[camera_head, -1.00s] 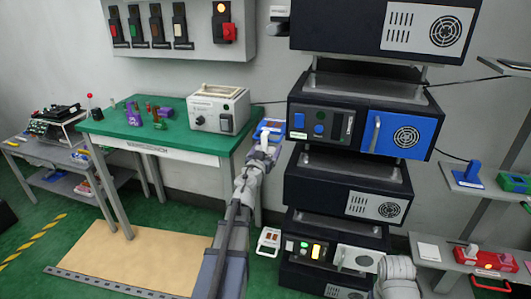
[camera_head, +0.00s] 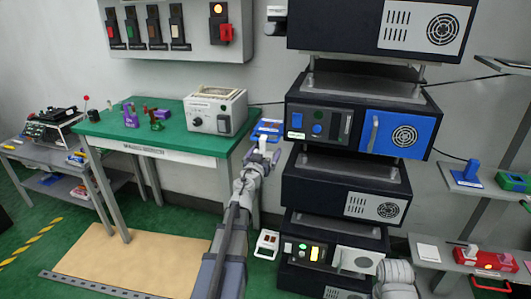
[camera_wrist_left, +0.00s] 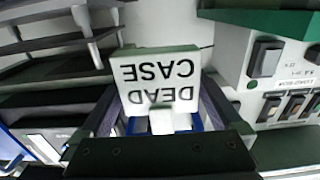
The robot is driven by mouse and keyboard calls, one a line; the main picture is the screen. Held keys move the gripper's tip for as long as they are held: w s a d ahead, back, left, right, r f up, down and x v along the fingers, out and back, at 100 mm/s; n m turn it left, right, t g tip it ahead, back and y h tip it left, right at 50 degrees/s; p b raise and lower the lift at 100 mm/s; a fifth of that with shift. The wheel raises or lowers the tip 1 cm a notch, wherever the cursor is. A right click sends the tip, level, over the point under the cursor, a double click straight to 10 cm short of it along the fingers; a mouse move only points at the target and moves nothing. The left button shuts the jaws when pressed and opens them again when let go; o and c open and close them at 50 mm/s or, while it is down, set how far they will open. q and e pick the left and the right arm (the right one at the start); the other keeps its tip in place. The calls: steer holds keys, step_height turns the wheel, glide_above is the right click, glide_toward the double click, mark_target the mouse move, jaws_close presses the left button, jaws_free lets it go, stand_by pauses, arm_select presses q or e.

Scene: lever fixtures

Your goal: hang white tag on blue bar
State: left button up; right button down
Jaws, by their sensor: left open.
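My left gripper (camera_head: 264,152) is open in front of the blue tray-like thing (camera_head: 268,129) beside the green table. In the left wrist view, a white block lettered DEAD CASE (camera_wrist_left: 158,82) appears upside down between the two spread finger sides. I cannot tell whether the fingers touch it, or whether it is the white tag. A small blue part (camera_wrist_left: 186,122) shows just below the block. No bar can be made out clearly as the blue bar.
The green table (camera_head: 185,140) with a white instrument (camera_head: 215,112) stands left of the arm. A dark equipment stack (camera_head: 330,187) with a blue panel (camera_head: 403,137) stands right. A white handled case (camera_head: 267,243) is low by the stack. Shelves (camera_head: 450,248) are far right.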

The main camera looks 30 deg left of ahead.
arm_select(q)
steer(key=v, duration=0.7)
steer(key=shift+s, duration=0.4)
steer(key=shift+d+r, duration=0.1)
steer(key=r+y+p, duration=0.1)
steer(key=d+r+n+p, duration=0.1)
steer(key=p, duration=0.1)
steer(key=d+r+g+y+p, duration=0.1)
steer(key=r, duration=0.1)
steer(key=shift+w+d+r+n+y+p, duration=0.1)
steer(key=shift+w+d+n+y+p, duration=0.1)
steer(key=shift+w+n+y+p, duration=0.15)
steer(key=s+d+f+m+g+h+p, duration=0.1)
steer(key=s+d+f+g+p, duration=0.2)
steer(key=d, duration=0.4)
steer(key=s+d+f+m+g+h+p, duration=0.1)
steer(key=s+d+g+p, duration=0.35)
steer(key=d, duration=0.25)
steer(key=s+d+f+m+g+h+p, duration=0.1)
steer(key=s+d+f+g+p, duration=0.15)
steer(key=d+g+p, duration=0.35)
steer(key=s+d+m+g+h+p, duration=0.2)
steer(key=s+d+m, duration=0.3)
steer(key=s+d, duration=0.8)
steer(key=shift+d+r+g+h, duration=0.2)
steer(key=shift+r+g+h, duration=0.15)
steer(key=shift+g+h, duration=0.15)
